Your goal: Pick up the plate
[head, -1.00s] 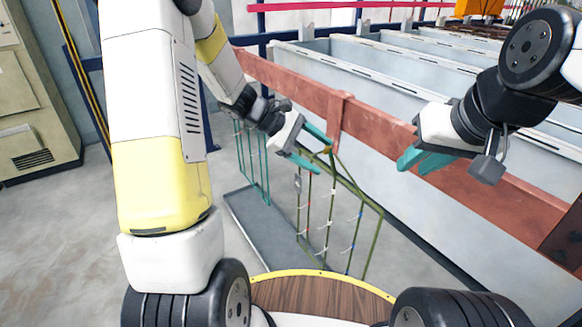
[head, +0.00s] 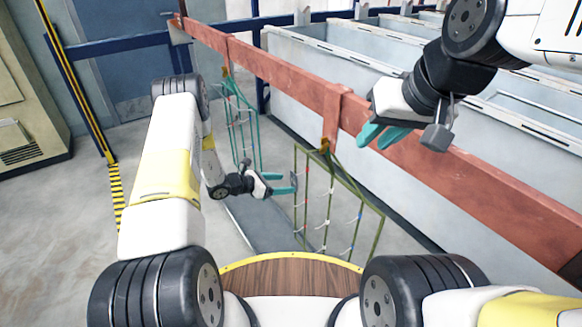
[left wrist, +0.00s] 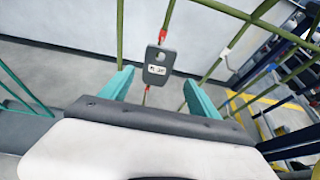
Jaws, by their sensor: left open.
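The plate is a small grey tag with a hole and a white label (left wrist: 159,62). In the left wrist view it hangs on a rod with red tips, ahead of my left gripper (left wrist: 158,84) and between the lines of its two teal fingers. The fingers are open, with nothing gripped. In the head view my left gripper (head: 285,183) is at the left side of the olive-green rack (head: 352,178), where the plate (head: 295,180) shows small at its fingertips. My right gripper (head: 382,135) is empty above the copper-coloured rail; its finger gap is unclear.
The olive rack hangs from the copper-coloured rail (head: 290,78). A teal rack (head: 258,130) hangs further left, behind my left forearm. Grey tanks (head: 330,65) stand beyond the rail. Open floor (head: 60,230) lies at the left.

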